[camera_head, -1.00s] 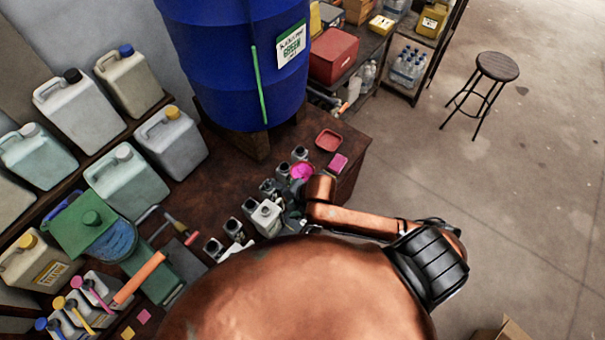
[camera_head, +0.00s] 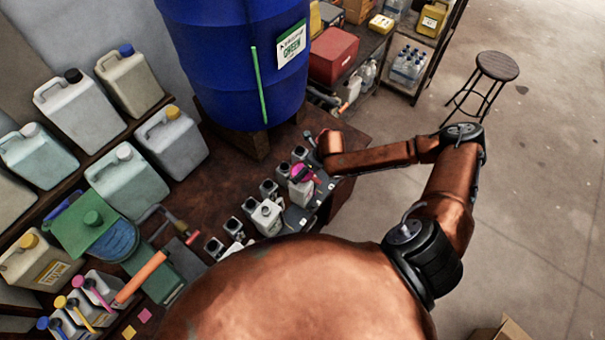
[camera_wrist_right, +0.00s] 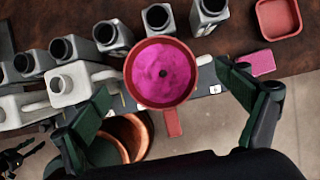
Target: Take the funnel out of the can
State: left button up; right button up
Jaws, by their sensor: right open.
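The funnel (camera_wrist_right: 163,72) is a round cup with a red rim and a bright magenta inside. In the head view the magenta funnel (camera_head: 302,172) sits on top of a light can (camera_head: 300,192) in the row on the bench. In the right wrist view the funnel hides most of its can. My right gripper (camera_wrist_right: 172,104) is open, with one finger left of the funnel and one right of it, both apart from it. In the head view this gripper (camera_head: 319,165) is beside the can and small.
Several open-necked cans (camera_wrist_right: 111,35) stand close beside the funnel. A red tray (camera_wrist_right: 279,16) and a pink sponge (camera_wrist_right: 258,63) lie to its right. A blue barrel (camera_head: 238,60) stands behind the row. Floor shows beyond the bench edge.

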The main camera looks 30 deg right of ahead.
aim_at(307, 179)
jog(key=p+x, duration=0.1)
jog(key=x, duration=0.3)
jog(key=shift+f, duration=0.2)
jog(key=c, duration=1.2)
